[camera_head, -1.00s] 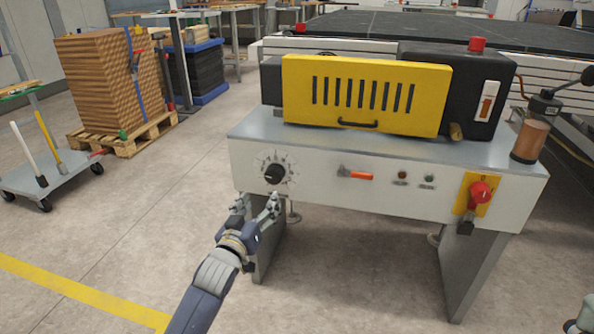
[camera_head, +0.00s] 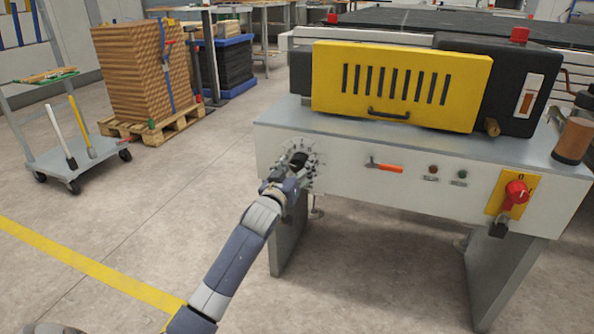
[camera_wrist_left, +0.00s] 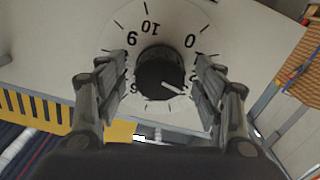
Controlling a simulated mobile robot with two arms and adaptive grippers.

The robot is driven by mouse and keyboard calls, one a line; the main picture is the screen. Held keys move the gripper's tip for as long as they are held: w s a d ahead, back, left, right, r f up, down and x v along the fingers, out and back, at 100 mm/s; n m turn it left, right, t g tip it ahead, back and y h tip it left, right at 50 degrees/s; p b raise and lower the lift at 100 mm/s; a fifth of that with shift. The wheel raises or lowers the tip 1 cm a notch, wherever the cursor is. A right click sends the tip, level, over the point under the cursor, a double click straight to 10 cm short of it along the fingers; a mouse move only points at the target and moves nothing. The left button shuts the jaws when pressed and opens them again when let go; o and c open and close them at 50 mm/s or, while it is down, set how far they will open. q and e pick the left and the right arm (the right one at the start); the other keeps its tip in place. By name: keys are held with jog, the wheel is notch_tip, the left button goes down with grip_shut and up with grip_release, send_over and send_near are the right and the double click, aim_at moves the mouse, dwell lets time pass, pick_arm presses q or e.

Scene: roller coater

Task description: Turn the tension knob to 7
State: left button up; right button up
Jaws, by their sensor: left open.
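The tension knob (camera_wrist_left: 160,72) is a dark round knob on a pale numbered dial (camera_wrist_left: 152,12) in the left wrist view. Its white pointer line slants toward the lower right, just past what looks like the 2. The 0, 9 and 10 are readable; fingers and knob hide other numbers. My left gripper (camera_wrist_left: 160,85) is open, with one finger on each side of the knob and a small gap visible at both sides. In the head view the left gripper (camera_head: 290,175) is at the dial (camera_head: 313,152) and partly covers the knob (camera_head: 299,160). My right gripper is out of view.
A yellow guard (camera_head: 400,85) sits above. The floor in front is clear.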

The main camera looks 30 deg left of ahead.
pick_arm(q)
jog(key=shift+w+a, duration=0.1)
jog(key=shift+w, duration=0.1)
jog(key=c, duration=1)
jog(key=shift+c, duration=0.2)
jog(key=shift+r, duration=0.1)
